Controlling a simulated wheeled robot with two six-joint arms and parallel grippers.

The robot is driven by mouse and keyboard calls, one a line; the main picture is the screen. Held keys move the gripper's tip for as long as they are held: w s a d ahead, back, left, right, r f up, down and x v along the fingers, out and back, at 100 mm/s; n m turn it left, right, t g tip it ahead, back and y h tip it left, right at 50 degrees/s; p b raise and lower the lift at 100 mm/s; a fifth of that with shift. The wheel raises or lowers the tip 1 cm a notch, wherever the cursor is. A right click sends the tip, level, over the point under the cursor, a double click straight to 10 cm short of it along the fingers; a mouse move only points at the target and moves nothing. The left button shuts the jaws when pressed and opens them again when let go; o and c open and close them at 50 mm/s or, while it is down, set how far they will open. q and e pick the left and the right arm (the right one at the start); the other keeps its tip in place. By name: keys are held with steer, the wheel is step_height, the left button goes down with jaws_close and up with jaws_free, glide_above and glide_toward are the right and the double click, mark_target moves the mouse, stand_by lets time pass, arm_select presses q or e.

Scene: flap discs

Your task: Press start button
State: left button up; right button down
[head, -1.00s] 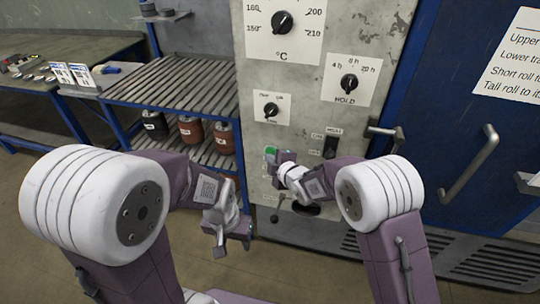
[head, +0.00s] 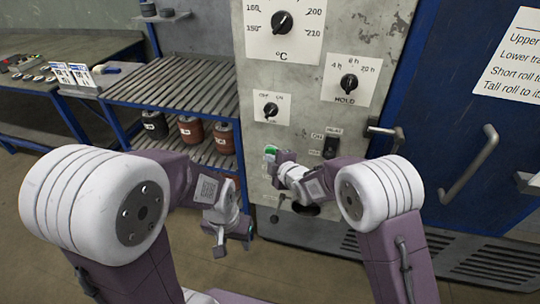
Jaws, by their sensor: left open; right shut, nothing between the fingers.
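The green start button (head: 270,150) is on the grey control panel (head: 310,110), low and left of the heat switch. Its right side is partly hidden by my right gripper (head: 276,158). The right gripper is shut and empty, its tip right at the button; I cannot tell whether it touches or presses it. My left gripper (head: 232,246) is open and empty, hanging low in front of the rack, left of the panel.
A temperature dial (head: 282,22), a hold dial (head: 348,84) and a smaller dial (head: 270,109) sit above the button. A black switch (head: 331,147) is to its right. A blue door (head: 470,120) with a handle (head: 470,165) stands right. A slatted rack (head: 175,85) holds several pots.

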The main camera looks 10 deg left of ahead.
steer(key=shift+w, duration=0.1)
steer(key=shift+w+r, duration=0.2)
steer(key=shift+b, duration=0.3)
stand_by(0.3)
